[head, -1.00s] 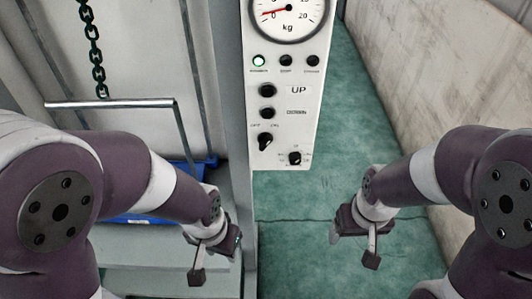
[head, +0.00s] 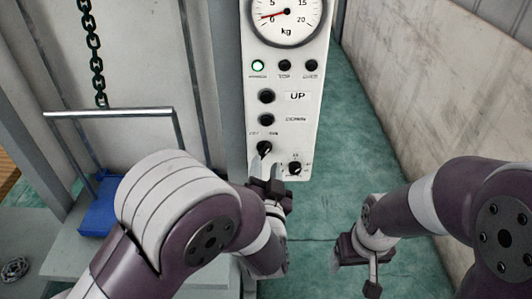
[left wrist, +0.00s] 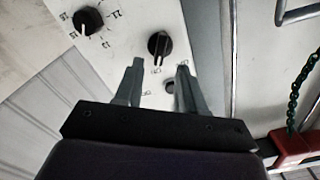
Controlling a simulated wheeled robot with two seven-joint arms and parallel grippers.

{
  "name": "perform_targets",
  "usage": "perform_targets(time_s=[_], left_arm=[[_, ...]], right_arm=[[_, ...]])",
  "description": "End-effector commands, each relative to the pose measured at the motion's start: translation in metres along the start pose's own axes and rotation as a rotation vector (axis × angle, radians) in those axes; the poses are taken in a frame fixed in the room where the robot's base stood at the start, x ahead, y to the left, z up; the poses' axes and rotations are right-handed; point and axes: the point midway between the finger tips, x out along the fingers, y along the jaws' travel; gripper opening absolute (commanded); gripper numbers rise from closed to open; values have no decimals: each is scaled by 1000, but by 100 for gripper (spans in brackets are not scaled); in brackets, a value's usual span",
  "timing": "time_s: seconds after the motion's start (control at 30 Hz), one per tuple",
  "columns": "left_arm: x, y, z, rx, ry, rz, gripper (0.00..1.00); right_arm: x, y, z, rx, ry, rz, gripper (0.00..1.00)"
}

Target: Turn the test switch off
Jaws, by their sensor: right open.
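The test switch is a black rotary knob (head: 264,148) with small labels above it, low on the white control panel (head: 318,130). My left gripper (head: 264,175) is just below it, fingers open and pointing up at the panel. In the left wrist view the same knob (left wrist: 158,45) lies just beyond and between the two spread fingertips (left wrist: 160,70), with a pale pointer mark toward the gripper. I cannot see contact. I cannot read its setting for sure. My right gripper (head: 352,258) is open and empty, right of the panel and lower.
A second knob (head: 295,168) sits to the lower right of the switch, close to my left gripper. Above are UP (head: 266,96) and DOWN (head: 266,120) buttons, a lit green lamp (head: 258,65) and a kg gauge (head: 286,12). A chain (head: 95,55) hangs at left.

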Motion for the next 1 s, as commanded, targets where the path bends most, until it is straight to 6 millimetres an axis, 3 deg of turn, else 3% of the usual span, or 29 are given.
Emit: perform_targets(time_s=[0.2, 0.57, 0.6, 0.7, 0.73, 1.0], left_arm=[[37, 0, -1, -1, 0, 0, 39], [47, 1, 0, -1, 1, 3, 39], [47, 1, 0, -1, 0, 3, 36], [46, 1, 0, -1, 0, 3, 4], [46, 1, 0, -1, 0, 3, 0], [46, 1, 0, -12, 0, 3, 0]], right_arm=[[-6, 0, -1, 0, 0, 0, 78], [-6, 0, -1, 0, 0, 0, 78], [-6, 0, -1, 0, 0, 0, 78], [-6, 0, -1, 0, 0, 0, 78], [-6, 0, -1, 0, 0, 0, 78], [-5, 0, 0, 0, 0, 0, 78]])
